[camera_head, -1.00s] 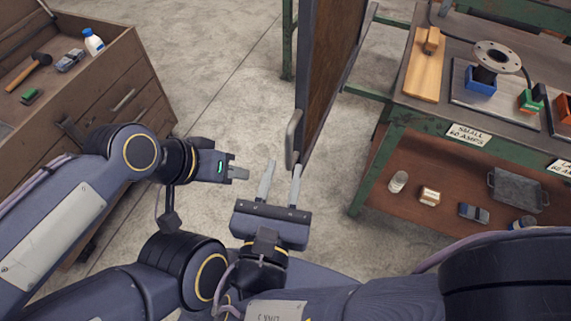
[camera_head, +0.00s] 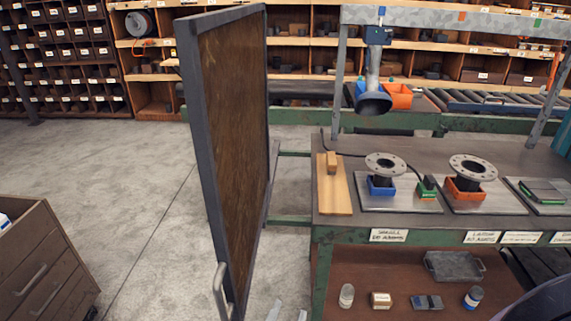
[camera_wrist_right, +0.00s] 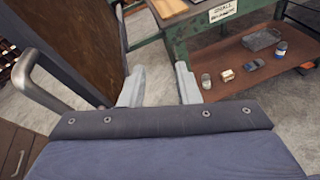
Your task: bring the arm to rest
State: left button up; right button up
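My right gripper (camera_head: 288,312) shows only as two grey fingertips at the bottom edge of the head view. In the right wrist view my right gripper (camera_wrist_right: 158,85) has its two fingers well apart with nothing between them. It is open and empty. The brown panel door (camera_head: 233,130) stands upright to the left of it. The door's handle (camera_head: 220,290) is left of the fingers and apart from them; the handle also shows in the right wrist view (camera_wrist_right: 45,90). My left gripper is outside both current views.
The green-framed bench (camera_head: 430,222) at right holds flanged pipes (camera_head: 384,172) in blue and orange cradles. Its lower shelf (camera_head: 375,275) carries a tray and small items. A wooden drawer cabinet (camera_head: 40,260) stands at lower left. Floor (camera_head: 130,190) left of the door is clear.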

jog(key=s+d+f+m+g+h, duration=0.1)
jog(key=d+f+m+g, duration=0.2)
jog(key=d+m+g, duration=0.35)
jog(key=d+f+m+g, duration=0.2)
jog(key=d+m+g, duration=0.2)
jog(key=d+m, duration=0.5)
jog(key=s+d+r+m+t+y, duration=0.1)
jog(key=m+y, duration=0.3)
jog(key=m, duration=0.4)
jog(key=s+d+r+m+y, duration=0.1)
jog(key=s+d+m+y, duration=0.2)
jog(key=m, duration=0.6)
jog(key=shift+s+d+t+y, duration=0.3)
jog(key=shift+d+t+y, duration=0.1)
jog(key=shift+d, duration=0.45)
